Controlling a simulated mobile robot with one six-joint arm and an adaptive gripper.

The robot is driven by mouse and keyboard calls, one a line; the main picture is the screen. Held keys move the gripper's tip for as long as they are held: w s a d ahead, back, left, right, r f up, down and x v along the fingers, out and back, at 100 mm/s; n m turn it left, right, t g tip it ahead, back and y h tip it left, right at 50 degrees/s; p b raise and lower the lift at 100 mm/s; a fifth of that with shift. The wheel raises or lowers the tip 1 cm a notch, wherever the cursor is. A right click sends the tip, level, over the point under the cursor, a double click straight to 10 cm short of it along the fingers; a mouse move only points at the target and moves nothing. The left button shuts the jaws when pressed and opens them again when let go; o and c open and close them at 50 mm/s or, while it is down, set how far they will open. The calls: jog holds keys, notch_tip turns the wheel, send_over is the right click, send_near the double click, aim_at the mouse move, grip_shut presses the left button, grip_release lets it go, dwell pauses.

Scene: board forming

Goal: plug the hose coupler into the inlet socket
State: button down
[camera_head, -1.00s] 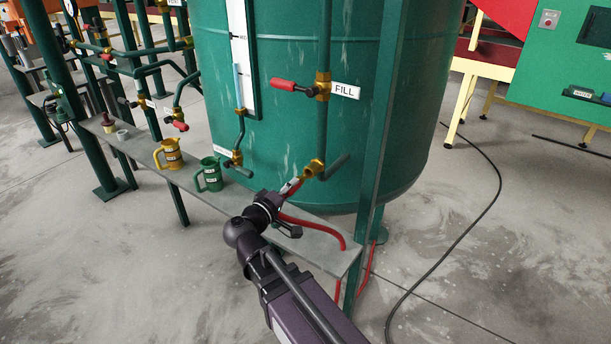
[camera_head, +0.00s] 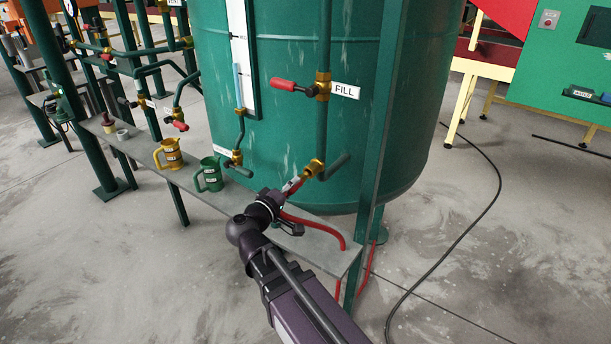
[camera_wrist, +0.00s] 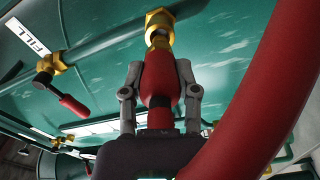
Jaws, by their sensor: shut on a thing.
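My gripper (camera_wrist: 160,92) is shut on the red hose coupler (camera_wrist: 159,72), one grey finger on each side of it. The coupler's brass end points at the brass inlet socket (camera_wrist: 159,19), in line with it in the wrist view. The two look touching or nearly so; I cannot tell whether the end is inside. In the head view my gripper (camera_head: 288,191) is below and left of the inlet socket (camera_head: 314,168), on the pipe under the FILL label. The coupler is small there. The red hose (camera_head: 318,225) runs from it across the bench.
The green tank (camera_head: 290,130) stands right behind the socket. A red-handled valve (camera_head: 298,86) is above it. A green post (camera_head: 378,130) is close on the right. The grey bench (camera_head: 325,252) holds a green jug (camera_head: 210,176) and a yellow jug (camera_head: 170,155) to the left.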

jog(key=shift+x, duration=1.3)
dwell(0.4)
jog(key=shift+c, duration=1.4)
grip_release()
jog(key=shift+s, duration=0.1)
jog(key=v, duration=1.1)
jog(key=shift+s+a, duration=0.3)
jog(key=shift+a, duration=0.05)
jog(key=s+d+f+m+g+y, duration=0.25)
jog(key=d+f+g+y, duration=0.35)
jog(key=d+f, duration=0.4)
jog(key=s+d+f+m+g+y, duration=0.1)
jog(key=d+f+m+g+y, duration=0.35)
jog(key=d+f+g, duration=0.6)
notch_tip(320, 180, up, 19)
jog(key=d+t+p, duration=0.1)
jog(key=t+p, duration=0.1)
jog(key=p, duration=1.5)
jog(key=shift+d, duration=0.4)
